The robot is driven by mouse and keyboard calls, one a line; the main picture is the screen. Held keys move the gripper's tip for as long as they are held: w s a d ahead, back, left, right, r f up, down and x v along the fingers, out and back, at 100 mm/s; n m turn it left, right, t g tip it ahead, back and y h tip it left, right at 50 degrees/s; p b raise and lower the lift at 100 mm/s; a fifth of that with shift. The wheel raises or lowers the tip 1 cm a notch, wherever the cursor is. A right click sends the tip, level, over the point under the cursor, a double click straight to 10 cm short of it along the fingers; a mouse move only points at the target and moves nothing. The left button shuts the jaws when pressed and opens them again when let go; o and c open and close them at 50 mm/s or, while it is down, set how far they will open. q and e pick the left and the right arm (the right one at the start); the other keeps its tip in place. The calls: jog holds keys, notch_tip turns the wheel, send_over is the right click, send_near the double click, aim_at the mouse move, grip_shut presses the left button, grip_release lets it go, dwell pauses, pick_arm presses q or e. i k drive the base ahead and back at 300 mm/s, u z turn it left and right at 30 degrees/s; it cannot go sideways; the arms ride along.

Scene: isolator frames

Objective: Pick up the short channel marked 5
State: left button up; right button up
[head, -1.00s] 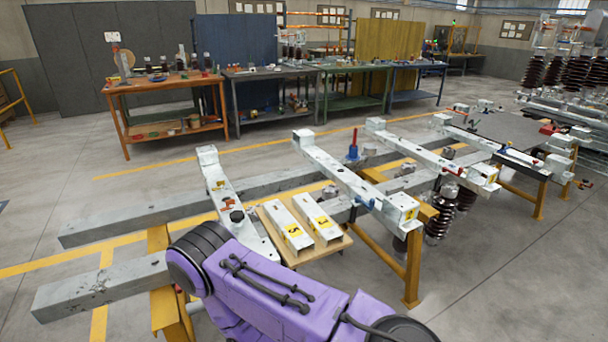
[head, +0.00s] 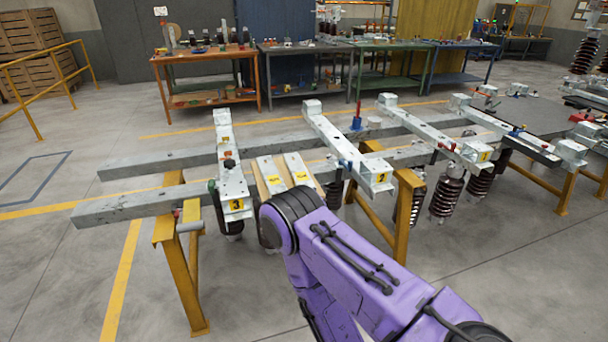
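Two short pale channels lie side by side on a light wooden board (head: 258,182) at the middle of the frame, each with a yellow label. The left short channel (head: 267,168) bore a 5 in the earlier frame; its number is too small to read surely now. The right short channel (head: 295,163) lies beside it, its label also unclear. My purple arm passes in front of the board's near end and hides part of it. Neither of my grippers shows, so I cannot see any hold on a channel.
A long channel marked 3 (head: 234,184) lies left of the board across two grey beams (head: 140,206). Another long channel (head: 340,145) lies to its right. Yellow trestles (head: 182,262) hold the beams. Floor is clear at the left front. Workbenches (head: 205,98) stand behind.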

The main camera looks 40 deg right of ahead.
aim_at(275, 184)
jog(key=z, duration=1.3)
jog(key=i, duration=0.1)
jog(key=z, duration=0.05)
